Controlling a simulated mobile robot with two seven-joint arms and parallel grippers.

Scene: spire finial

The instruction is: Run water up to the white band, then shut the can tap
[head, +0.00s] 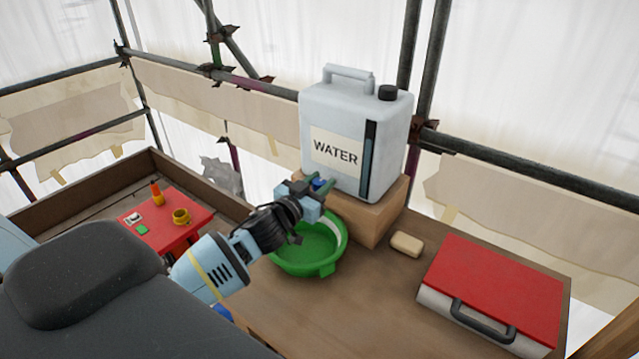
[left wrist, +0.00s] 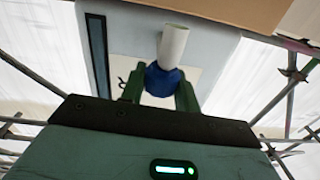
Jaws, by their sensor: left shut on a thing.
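The white water can (head: 388,135), labelled WATER, stands upright on a wooden block. My left gripper (head: 320,187) is at the foot of its front face, shut on the blue tap (left wrist: 163,81). In the left wrist view, the green fingers lie on both sides of the tap, and a pale spout (left wrist: 173,45) shows beside it. The green basin (head: 309,269) sits in front of the block, below the tap. Part of a white band (head: 340,234) shows on its inner right side. My arm hides part of the basin; I cannot make out a water stream or level. My right gripper is not in view.
A beige block (head: 406,244) and a red-lidded case (head: 500,285) lie on the bench to the right. A red board (head: 165,243) with a cup (head: 181,217) and small items is at the left. Scaffold poles (head: 540,170) run behind. The front middle bench is clear.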

